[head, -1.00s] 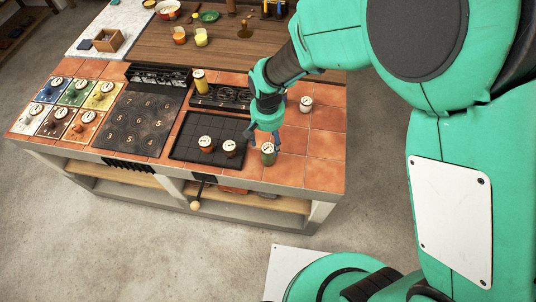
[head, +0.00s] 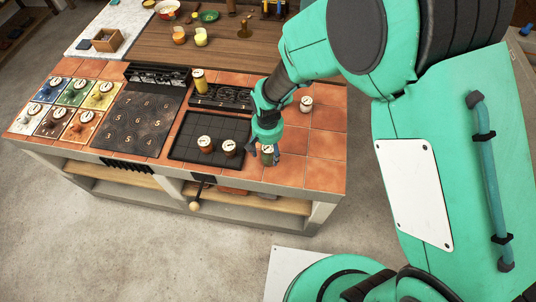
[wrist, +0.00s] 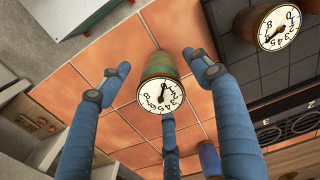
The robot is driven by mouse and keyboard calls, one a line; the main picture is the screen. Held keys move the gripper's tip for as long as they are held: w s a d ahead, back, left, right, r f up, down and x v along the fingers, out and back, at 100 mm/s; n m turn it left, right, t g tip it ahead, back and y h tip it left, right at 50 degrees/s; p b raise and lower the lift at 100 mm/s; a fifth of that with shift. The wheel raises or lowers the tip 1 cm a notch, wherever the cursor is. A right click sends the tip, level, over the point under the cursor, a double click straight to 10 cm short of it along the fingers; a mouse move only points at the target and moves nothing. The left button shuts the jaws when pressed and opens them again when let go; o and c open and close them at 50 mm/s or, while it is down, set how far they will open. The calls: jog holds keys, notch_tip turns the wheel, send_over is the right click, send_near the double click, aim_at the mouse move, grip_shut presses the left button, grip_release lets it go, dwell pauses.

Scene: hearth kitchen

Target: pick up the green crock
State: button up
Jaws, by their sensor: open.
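The green crock (head: 267,158) stands on the terracotta tiles near the counter's front edge, right of the dark gridded tray (head: 180,151). It has a pale numbered dial on top. My gripper (head: 264,148) is just above and around it in the head view, hiding part of it. In the wrist view the green crock (wrist: 162,66) sits between the spread blue fingers of my gripper (wrist: 158,80), with gaps on both sides. The gripper is open and holds nothing. I cannot tell how far down the fingers reach beside the crock.
Two reddish-brown crocks (head: 205,144) (head: 229,148) stand on the gridded tray close by; one shows in the wrist view (wrist: 250,22). A pale crock (head: 306,104) stands behind to the right. A yellow crock (head: 199,80) stands farther back.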

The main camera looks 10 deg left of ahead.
jog(key=shift+w+f+b, duration=0.2)
jog(key=shift+f+b, duration=0.45)
jog(key=shift+f, duration=2)
jog(key=c, duration=1.6)
jog(key=shift+r, duration=0.2)
jog(key=shift+r, duration=0.55)
jog(key=shift+s+d+r+p, duration=0.15)
jog(key=shift+s+r+p, duration=0.15)
jog(key=shift+r, duration=0.3)
jog(key=shift+s+d+r+p, duration=0.15)
jog(key=shift+r+p, duration=0.15)
jog(key=shift+r, duration=0.3)
jog(key=s+d, duration=0.2)
jog(key=s, duration=0.2)
jog(key=s+d+p, duration=0.1)
jog(key=s+d, duration=0.2)
jog(key=s, duration=0.1)
jog(key=s+d+r, duration=0.1)
jog(key=s+d, duration=0.1)
jog(key=s, duration=0.3)
jog(key=shift+d+r+p, duration=0.1)
jog(key=shift+d+p, duration=0.2)
jog(key=shift+p, duration=0.05)
jog(key=shift+w, duration=0.1)
